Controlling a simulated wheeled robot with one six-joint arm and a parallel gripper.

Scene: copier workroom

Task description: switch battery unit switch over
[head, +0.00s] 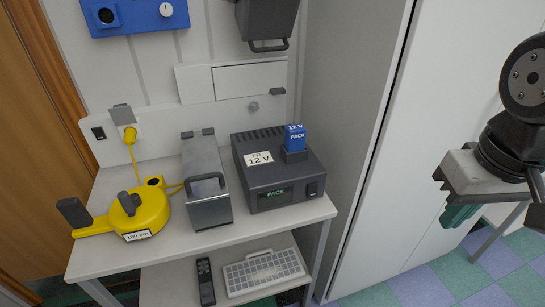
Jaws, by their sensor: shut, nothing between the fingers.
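The battery unit (270,170) is a dark grey box with a "12 V" label, standing at the right of the worktop. A blue pack (297,138) marked "12 V PACK" stands upright in a holder on its top. Its front display (275,194) shows "PACK" in green. A small black switch (313,188) is at the right end of its front face; its position is too small to tell. My gripper (458,217) is at the right of the view, pointing down, shut and empty. It is well apart from the unit, in front of the white cabinet.
A grey metal box (206,185) with a handle stands left of the unit. A yellow cable reel (140,212) is farther left, plugged into a wall socket (127,130). A keyboard (264,271) and a dark handset (206,281) lie on the lower shelf. A tall white cabinet (385,190) stands right.

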